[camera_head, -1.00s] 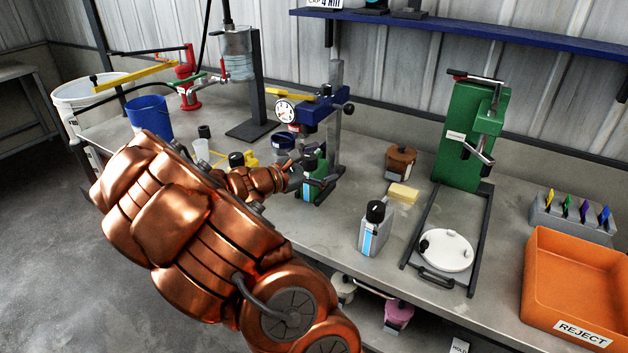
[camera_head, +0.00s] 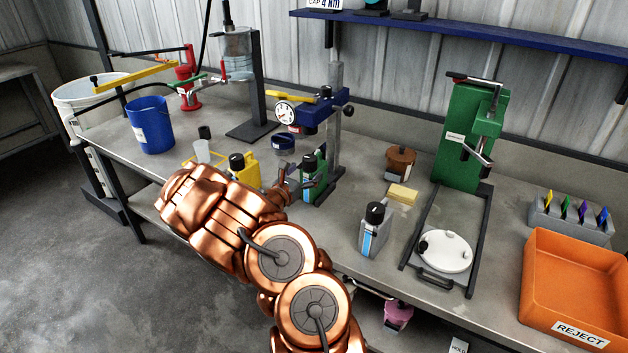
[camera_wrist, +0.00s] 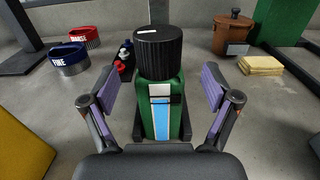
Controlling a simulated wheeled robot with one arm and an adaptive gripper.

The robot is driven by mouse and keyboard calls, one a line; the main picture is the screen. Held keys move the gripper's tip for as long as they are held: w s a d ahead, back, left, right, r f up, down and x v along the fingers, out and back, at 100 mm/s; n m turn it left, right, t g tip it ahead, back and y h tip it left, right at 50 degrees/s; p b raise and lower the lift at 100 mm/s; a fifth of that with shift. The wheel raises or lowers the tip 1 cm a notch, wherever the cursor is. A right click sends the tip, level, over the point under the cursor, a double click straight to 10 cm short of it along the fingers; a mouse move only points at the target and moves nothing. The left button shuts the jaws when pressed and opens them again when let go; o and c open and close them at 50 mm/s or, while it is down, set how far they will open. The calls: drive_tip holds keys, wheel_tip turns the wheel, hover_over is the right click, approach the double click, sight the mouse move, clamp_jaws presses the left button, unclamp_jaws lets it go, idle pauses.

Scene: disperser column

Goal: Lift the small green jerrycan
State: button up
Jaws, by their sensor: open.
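The small green jerrycan (camera_head: 313,177) stands upright on the bench beside the post of the blue gauge stand. In the wrist view the green jerrycan (camera_wrist: 161,105) is in the middle, with a black ribbed cap and a white and blue label. My gripper (camera_head: 300,186) is at the jerrycan's near side in the head view. In the wrist view my gripper (camera_wrist: 160,95) is open, with one purple-padded finger on each side of the jerrycan and gaps to both sides. The jerrycan's far side and base are partly hidden.
A yellow jerrycan (camera_head: 246,168) stands close on the left. The blue gauge stand (camera_head: 325,112) rises just behind. A grey jerrycan (camera_head: 374,232), a yellow sponge (camera_head: 403,194) and a brown pot (camera_head: 401,162) are to the right. Bare bench lies between the green and grey jerrycans.

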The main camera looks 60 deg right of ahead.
drive_tip(key=shift+w+d+f+p, duration=0.1)
drive_tip(key=shift+d+p, duration=0.5)
drive_tip(key=shift+d, duration=0.75)
drive_tip(key=shift+w+d+f+p, duration=0.1)
drive_tip(key=shift+d+p, duration=0.5)
drive_tip(key=shift+d, duration=0.75)
drive_tip(key=shift+c, duration=0.3)
clamp_jaws()
